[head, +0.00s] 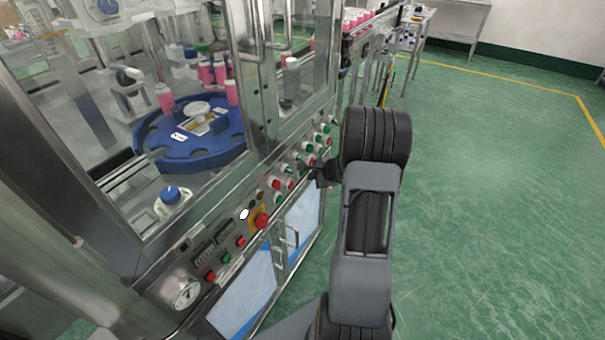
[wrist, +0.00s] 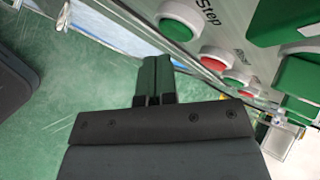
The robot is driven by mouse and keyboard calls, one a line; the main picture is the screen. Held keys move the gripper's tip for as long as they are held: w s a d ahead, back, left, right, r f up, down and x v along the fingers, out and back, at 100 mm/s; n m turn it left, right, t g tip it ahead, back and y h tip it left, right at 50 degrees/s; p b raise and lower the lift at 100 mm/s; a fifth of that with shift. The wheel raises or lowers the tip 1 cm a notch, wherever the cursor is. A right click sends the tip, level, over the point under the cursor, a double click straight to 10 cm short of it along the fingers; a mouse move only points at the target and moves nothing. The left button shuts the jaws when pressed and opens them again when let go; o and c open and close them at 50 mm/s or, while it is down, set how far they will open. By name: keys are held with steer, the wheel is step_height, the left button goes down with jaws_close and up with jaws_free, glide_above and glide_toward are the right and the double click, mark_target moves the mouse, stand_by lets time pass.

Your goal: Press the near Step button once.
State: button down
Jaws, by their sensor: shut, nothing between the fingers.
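A green button (wrist: 176,28) in a pale ring sits beside the printed word "Step" on the steel panel, at the top of the wrist view. My gripper (wrist: 157,62) is shut and empty. Its fingertips are below and left of this button in that view and appear apart from it. In the head view my gripper (head: 306,169) is at the machine's front button row, partly hidden by its own dark body. I cannot tell there which button is the near Step one.
A red button (wrist: 215,60) is beside the Step button. The head view shows more red and green buttons, a red emergency stop (head: 261,220) and a pressure gauge (head: 186,294). Door handles (head: 289,238) stick out below the row. Green floor (head: 480,220) at right is clear.

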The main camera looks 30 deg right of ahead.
steer(key=shift+w+a, duration=0.1)
steer(key=shift+w, duration=0.05)
stand_by(0.5)
steer(key=shift+w+a+b, duration=0.1)
steer(key=shift+w+b, duration=0.1)
steer(key=shift+b, duration=0.1)
steer(key=shift+w+a, duration=0.15)
steer(key=shift+w, duration=0.2)
stand_by(0.7)
steer(key=shift+s, duration=0.1)
stand_by(0.3)
steer(key=shift+s+d+b, duration=0.35)
steer(key=shift+s+b, duration=0.15)
steer(key=shift+s, duration=0.1)
steer(key=shift+s+d+b, duration=0.2)
steer(key=shift+s+d, duration=0.2)
steer(key=shift+s, duration=0.35)
steer(key=shift+s+d+b, duration=0.15)
steer(key=shift+s+d, duration=0.25)
steer(key=shift+s, duration=0.35)
steer(key=shift+s+d+b, duration=0.2)
steer(key=shift+s+d, duration=0.2)
steer(key=shift+s, duration=0.35)
